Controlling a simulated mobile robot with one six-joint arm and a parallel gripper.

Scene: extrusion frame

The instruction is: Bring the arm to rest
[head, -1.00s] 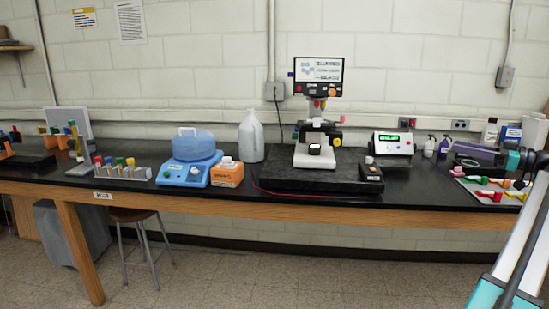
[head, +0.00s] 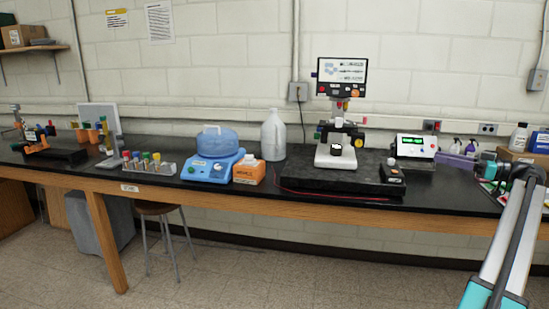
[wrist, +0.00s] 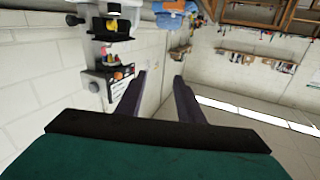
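My arm reaches in from the right edge of the head view, over the right end of the black bench (head: 265,190). My gripper (head: 446,158) points left there, its purple fingers in front of the wall side of the bench. In the wrist view my gripper (wrist: 160,78) shows two dark purple fingers standing apart, with nothing between them. Beyond the fingers the wrist view shows the wall and the room, tilted on its side. No object is held.
A microscope with a screen (head: 341,78) stands on a dark slab left of my gripper. A small white device with a green display (head: 415,148) is close to the fingertips. Bottles and boxes (head: 517,138) crowd the right end.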

